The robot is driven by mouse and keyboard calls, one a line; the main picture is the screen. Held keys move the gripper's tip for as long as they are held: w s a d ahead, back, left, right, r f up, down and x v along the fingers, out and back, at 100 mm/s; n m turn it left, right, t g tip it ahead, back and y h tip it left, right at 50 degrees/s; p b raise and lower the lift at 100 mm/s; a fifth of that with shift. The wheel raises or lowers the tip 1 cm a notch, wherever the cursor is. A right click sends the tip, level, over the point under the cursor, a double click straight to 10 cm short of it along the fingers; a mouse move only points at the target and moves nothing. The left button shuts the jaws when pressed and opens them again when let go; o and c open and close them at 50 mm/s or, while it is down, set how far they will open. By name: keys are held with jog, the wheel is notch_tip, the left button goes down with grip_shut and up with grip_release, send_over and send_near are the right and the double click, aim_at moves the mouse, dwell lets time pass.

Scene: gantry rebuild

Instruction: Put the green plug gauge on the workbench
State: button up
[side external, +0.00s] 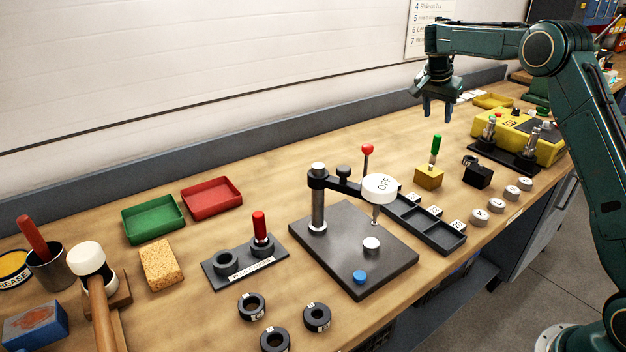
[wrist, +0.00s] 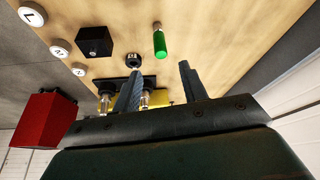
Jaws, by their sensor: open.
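The green plug gauge (side external: 436,145) stands upright in a small yellow block (side external: 429,178) on the wooden workbench (side external: 370,140), green handle up. It also shows in the wrist view (wrist: 160,43), just beyond the fingers, with its pale thin end towards the picture's top. My gripper (side external: 437,112) is open and empty, high over the bench near the gauge and apart from it. In the wrist view its two fingers (wrist: 160,70) are spread, with bare bench between them and the gauge.
A black block (side external: 477,176) and several round white buttons (side external: 497,205) are right of the yellow block. A yellow box (side external: 530,135) stands behind. Bench left of the gauge towards the wall is clear.

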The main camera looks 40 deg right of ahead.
dwell(0.4)
jog(key=s+a+r+n+t+y, duration=0.1)
jog(key=s+a+r+n+t, duration=0.2)
jog(key=s+a+r+n, duration=0.75)
jog(key=s+a+f+n+y, duration=0.1)
jog(key=s+a, duration=0.4)
jog(key=s, duration=0.3)
jog(key=s+a+f+n+t+y, duration=0.1)
jog(key=s+a+f+n, duration=0.1)
jog(key=s+a, duration=0.4)
jog(key=s+a+f+n+y, duration=0.1)
jog(key=s+a, duration=0.4)
jog(key=s, duration=0.7)
jog(key=shift+a+f+n+t, duration=0.3)
jog(key=shift+a+n, duration=0.1)
jog(key=shift+n, duration=0.05)
